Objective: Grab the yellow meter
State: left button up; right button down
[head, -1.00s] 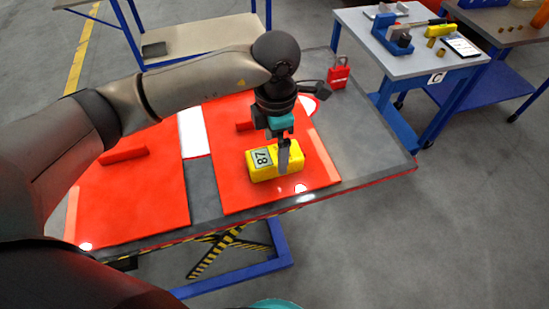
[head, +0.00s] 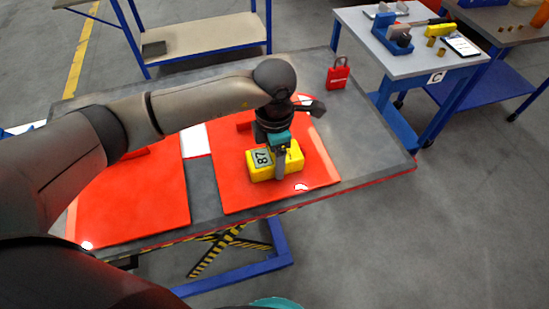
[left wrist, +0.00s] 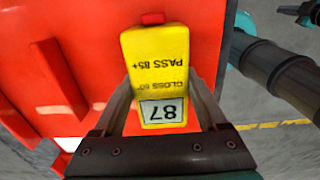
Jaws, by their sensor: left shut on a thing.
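The yellow meter (head: 291,161) is a small box with a display reading 87. It rests on the right-hand red panel (head: 230,188) on the grey table. My left gripper (head: 280,172) reaches down over it from above and is shut on it. In the left wrist view the meter (left wrist: 157,75) lies between the two fingers of the left gripper (left wrist: 166,98), one along each long side. Its face shows "PASS 85+" and a red part at the far end. My right gripper does not show in the head view.
A second red panel (head: 130,205) lies left on the table. A red padlock-like item (head: 338,74) stands at the back right. A side table (head: 372,42) behind holds a blue vise (head: 392,38) and small parts. The grey table's right end (head: 370,150) is clear.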

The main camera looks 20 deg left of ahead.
pick_arm(q)
grip_shut()
jog(key=shift+r, duration=0.15)
